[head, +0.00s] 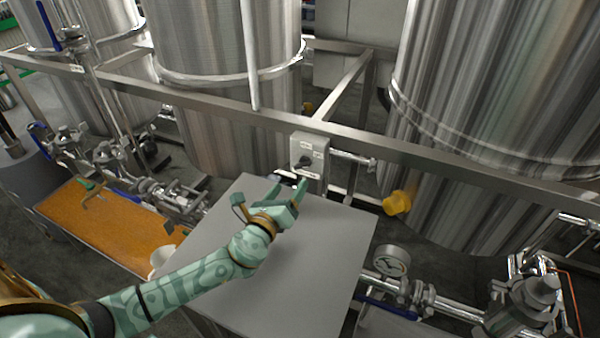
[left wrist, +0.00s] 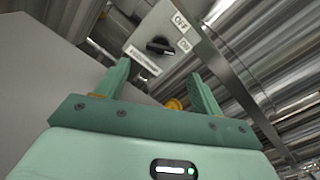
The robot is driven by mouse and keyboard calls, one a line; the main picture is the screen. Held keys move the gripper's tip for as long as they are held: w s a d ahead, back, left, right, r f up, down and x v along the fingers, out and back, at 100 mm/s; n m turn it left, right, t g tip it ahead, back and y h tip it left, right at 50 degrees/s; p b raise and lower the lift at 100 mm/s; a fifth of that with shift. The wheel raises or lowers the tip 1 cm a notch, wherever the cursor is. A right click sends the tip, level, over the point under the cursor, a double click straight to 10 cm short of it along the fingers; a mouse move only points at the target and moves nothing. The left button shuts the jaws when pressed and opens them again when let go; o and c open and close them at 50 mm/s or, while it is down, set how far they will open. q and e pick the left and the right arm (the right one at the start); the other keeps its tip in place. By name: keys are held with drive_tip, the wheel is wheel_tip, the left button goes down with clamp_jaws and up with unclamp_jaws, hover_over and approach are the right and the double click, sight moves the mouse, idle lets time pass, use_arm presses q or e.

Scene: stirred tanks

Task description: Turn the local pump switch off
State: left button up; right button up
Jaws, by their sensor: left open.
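The local pump switch is a small grey box (head: 310,158) with a black rotary knob (head: 304,162), mounted on the steel frame rail in the middle of the head view. In the left wrist view the knob (left wrist: 159,46) sits on the grey plate beside labels reading OFF and, apparently, ON. The knob lies slantwise; which label it points to is hard to tell. My left gripper (head: 290,186) is open and empty just below and in front of the box. In the wrist view its two fingers (left wrist: 162,82) stand apart, with the knob beyond them. My right gripper is not in view.
A grey flat-topped cabinet (head: 290,250) lies under my left arm. Large steel tanks (head: 490,110) stand behind the frame rail (head: 215,108). A pressure gauge (head: 390,261) and valves are at the lower right.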

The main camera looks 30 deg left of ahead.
sight(303, 164)
use_arm(q)
drive_tip(key=w+b, duration=0.1)
drive_tip(key=w, duration=0.6)
drive_tip(key=shift+w+a, duration=0.1)
drive_tip(key=shift+a, duration=0.1)
drive_tip(key=c, duration=1)
